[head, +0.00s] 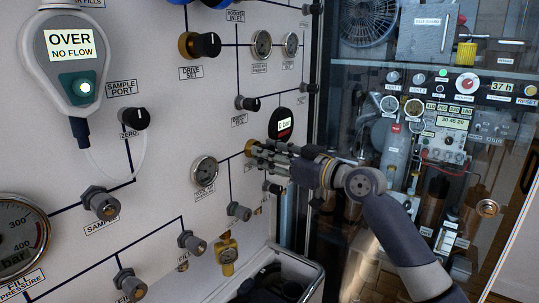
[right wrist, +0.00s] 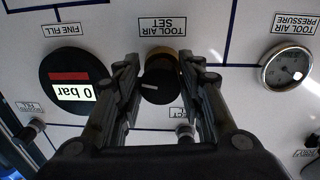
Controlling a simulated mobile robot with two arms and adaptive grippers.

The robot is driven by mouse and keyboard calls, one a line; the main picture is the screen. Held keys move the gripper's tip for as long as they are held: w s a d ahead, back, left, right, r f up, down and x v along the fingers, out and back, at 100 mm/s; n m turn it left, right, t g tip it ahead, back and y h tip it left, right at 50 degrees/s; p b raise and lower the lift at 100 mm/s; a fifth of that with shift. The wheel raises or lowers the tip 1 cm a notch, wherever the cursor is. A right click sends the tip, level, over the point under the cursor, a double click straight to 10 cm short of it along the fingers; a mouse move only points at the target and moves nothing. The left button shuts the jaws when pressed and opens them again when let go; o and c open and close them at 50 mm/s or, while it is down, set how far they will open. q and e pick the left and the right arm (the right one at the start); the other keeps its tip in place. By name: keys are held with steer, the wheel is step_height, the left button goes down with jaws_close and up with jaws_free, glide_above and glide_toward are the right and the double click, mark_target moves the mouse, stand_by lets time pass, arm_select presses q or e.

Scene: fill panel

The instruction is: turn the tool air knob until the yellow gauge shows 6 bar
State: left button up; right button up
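The tool air knob (right wrist: 160,86), black with a brass collar and a white mark, sits under the TOOL AIR SET label, which appears upside down in the right wrist view. My right gripper (right wrist: 160,76) has one finger on each side of the knob, close against it, and looks shut on it. In the head view the right gripper (head: 262,150) reaches the panel and hides most of the knob. The round TOOL AIR PRESSURE gauge (right wrist: 287,69) has a silver rim, and it also shows in the head view (head: 204,172). Its reading is too small to tell. My left gripper is not in view.
The FINE FILL display (right wrist: 75,85) beside the knob reads 0 bar. Other knobs stand out from the panel, such as DRIVE SET (head: 205,45) and ZERO (head: 134,118). A glass-fronted cabinet (head: 345,75) stands right of the panel. An open bin (head: 312,282) is below.

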steer(key=c, duration=0.4)
steer(key=shift+o, duration=0.2)
steer(key=shift+r+m+p, duration=0.15)
steer(key=shift+m+p, duration=0.15)
steer(key=shift+p, duration=0.2)
steer(key=shift+m+p, duration=0.95)
steer(key=shift+m, duration=0.05)
steer(key=shift+m+p, duration=0.35)
steer(key=shift+m, duration=0.35)
steer(key=shift+f, duration=0.2)
steer(key=o, duration=1.1)
